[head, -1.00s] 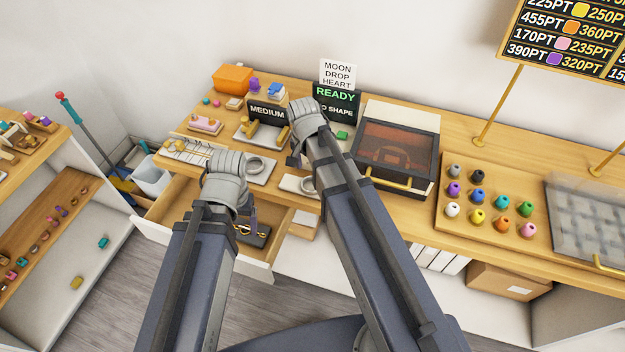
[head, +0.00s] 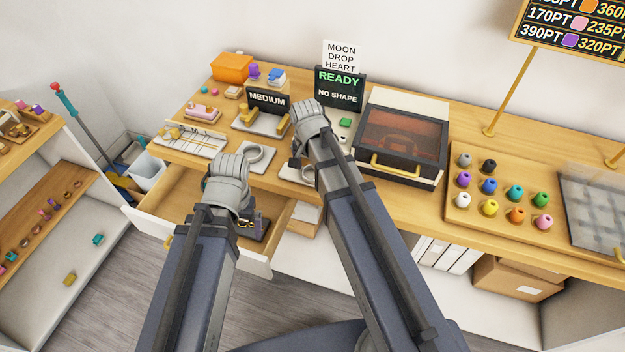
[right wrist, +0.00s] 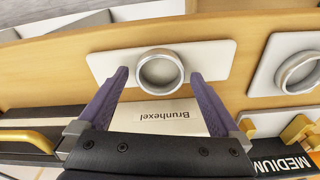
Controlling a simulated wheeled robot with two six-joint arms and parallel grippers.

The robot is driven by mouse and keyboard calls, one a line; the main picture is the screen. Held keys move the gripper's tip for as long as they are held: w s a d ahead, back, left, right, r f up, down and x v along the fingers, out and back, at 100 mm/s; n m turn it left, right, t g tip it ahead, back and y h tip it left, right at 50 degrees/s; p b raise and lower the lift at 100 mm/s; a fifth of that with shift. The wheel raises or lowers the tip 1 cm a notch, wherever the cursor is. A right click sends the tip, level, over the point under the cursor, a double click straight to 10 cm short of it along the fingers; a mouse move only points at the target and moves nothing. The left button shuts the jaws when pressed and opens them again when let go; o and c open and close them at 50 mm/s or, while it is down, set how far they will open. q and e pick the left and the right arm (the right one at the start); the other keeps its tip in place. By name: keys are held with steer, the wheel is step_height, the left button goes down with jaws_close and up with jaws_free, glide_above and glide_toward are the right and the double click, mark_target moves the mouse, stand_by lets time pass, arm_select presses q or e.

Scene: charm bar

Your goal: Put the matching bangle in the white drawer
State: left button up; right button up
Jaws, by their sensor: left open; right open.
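The white drawer (head: 265,265) stands open under the left part of the counter, with a dark tray (head: 262,228) inside. A silver bangle (head: 254,155) lies on a white plate on the counter. Another silver bangle (right wrist: 160,72) lies on a white plate (right wrist: 215,58) by a "Brunhexel" label; my right gripper covers much of it in the head view. My right gripper (right wrist: 158,78) is open, its fingertips on either side of that bangle. The first bangle also shows in the right wrist view (right wrist: 298,74). My left gripper (head: 240,215) is open over the drawer, mostly hidden by my arm.
A "MEDIUM" sign (head: 267,100) and a "READY / NO SHAPE" screen (head: 338,90) stand behind the plates. A glass-lidded box (head: 402,145) is to their right. A board of coloured beads (head: 500,200) lies further right. A shelf unit (head: 40,230) is at left.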

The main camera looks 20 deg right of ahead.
steer(key=shift+f, duration=0.15)
steer(key=c, duration=1.3)
steer(key=shift+o, duration=0.2)
